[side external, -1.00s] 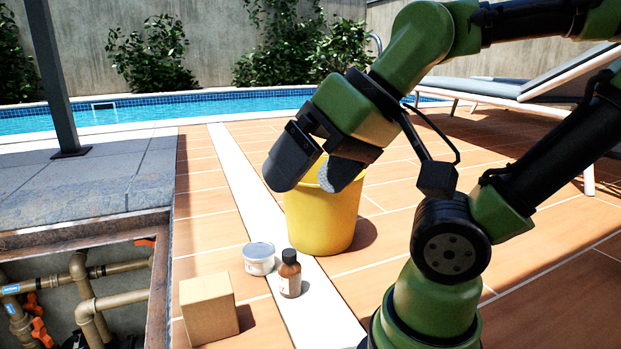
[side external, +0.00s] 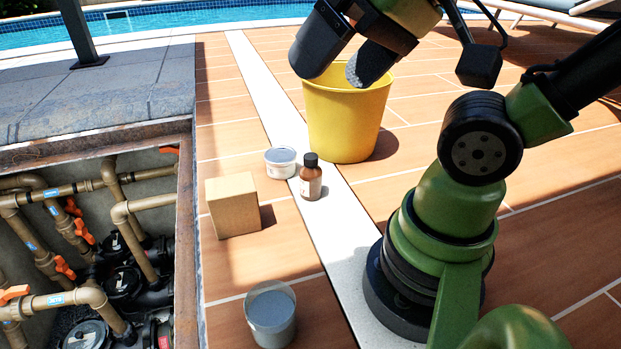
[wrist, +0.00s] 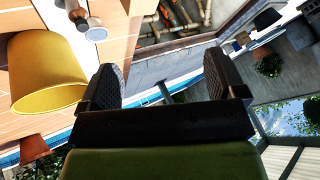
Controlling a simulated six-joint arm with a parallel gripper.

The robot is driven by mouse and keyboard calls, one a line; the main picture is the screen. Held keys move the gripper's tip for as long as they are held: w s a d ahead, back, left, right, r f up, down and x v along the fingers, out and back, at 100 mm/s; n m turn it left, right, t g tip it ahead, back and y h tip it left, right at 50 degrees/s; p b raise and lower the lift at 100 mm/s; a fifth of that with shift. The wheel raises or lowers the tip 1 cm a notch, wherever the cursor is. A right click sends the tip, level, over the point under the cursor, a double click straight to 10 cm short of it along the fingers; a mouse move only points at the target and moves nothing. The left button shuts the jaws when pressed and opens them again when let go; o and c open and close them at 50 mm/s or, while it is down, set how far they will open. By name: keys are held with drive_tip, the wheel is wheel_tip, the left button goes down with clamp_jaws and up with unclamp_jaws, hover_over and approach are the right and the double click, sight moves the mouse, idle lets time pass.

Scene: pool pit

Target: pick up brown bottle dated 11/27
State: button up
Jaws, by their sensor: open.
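The brown bottle (side external: 311,182) with a dark cap and a pale label stands upright on the white strip of paving in the side external view. The date on its label is too small to read. A brown shape that looks like this bottle (wrist: 74,9) is cut by the top edge of the wrist view. My gripper (side external: 338,71) is open and empty, raised in front of the yellow bucket's upper part in the picture, above and apart from the bottle. Its two fingers also show spread in the wrist view (wrist: 165,84).
A yellow bucket (side external: 346,122) stands behind the bottle. A white tub with a grey lid (side external: 280,163) is close on its left, and a cardboard box (side external: 233,206) further left. A grey container (side external: 270,314) stands at the front. An open pit with pipes (side external: 90,235) lies left.

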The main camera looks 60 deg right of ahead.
drive_tip(key=shift+c, duration=0.9)
